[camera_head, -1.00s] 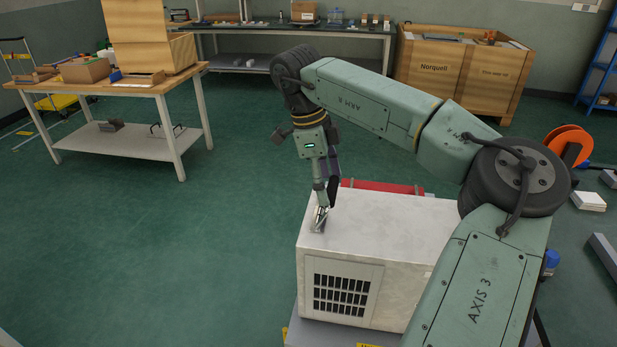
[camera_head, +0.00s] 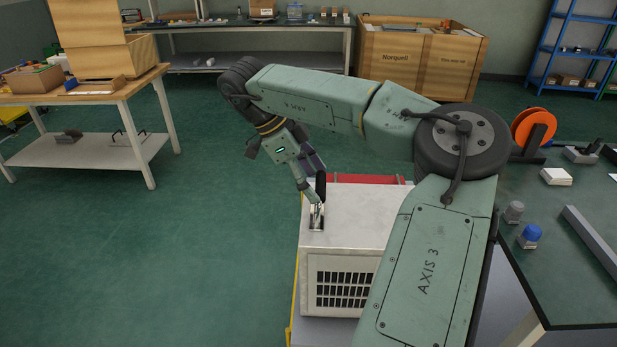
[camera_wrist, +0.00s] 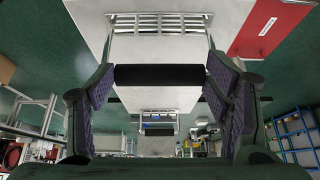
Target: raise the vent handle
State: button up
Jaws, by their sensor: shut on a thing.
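A pale box (camera_head: 345,225) with a slatted vent grille (camera_head: 342,284) on its front stands below my arm. The vent handle (camera_wrist: 160,75) is a black bar on silver side arms, seen close up in the wrist view. In the head view, its silver part (camera_head: 316,217) shows on the box top near the left edge. My gripper (camera_head: 316,199) is tilted there, its tips down at the handle. In the wrist view, my gripper (camera_wrist: 160,78) is shut on the handle, with one purple pad at each end of the bar. The fingers hide part of the handle in the head view.
A red item (camera_head: 368,179) lies along the box's back edge. A dark green table (camera_head: 575,290) with a blue-capped item (camera_head: 530,236) and an orange spool (camera_head: 533,128) is at right. A wooden bench (camera_head: 110,95) stands at left. The floor left of the box is clear.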

jog(key=shift+s+f, duration=0.15)
jog(key=shift+f, duration=0.35)
jog(key=o, duration=1.7)
jog(key=shift+r, duration=0.1)
jog(key=shift+w+r, duration=0.15)
jog(key=shift+w, duration=0.05)
jog(key=shift+a+r, duration=0.1)
jog(key=shift+r, duration=0.1)
jog(key=v, duration=0.7)
jog(key=shift+f, duration=0.1)
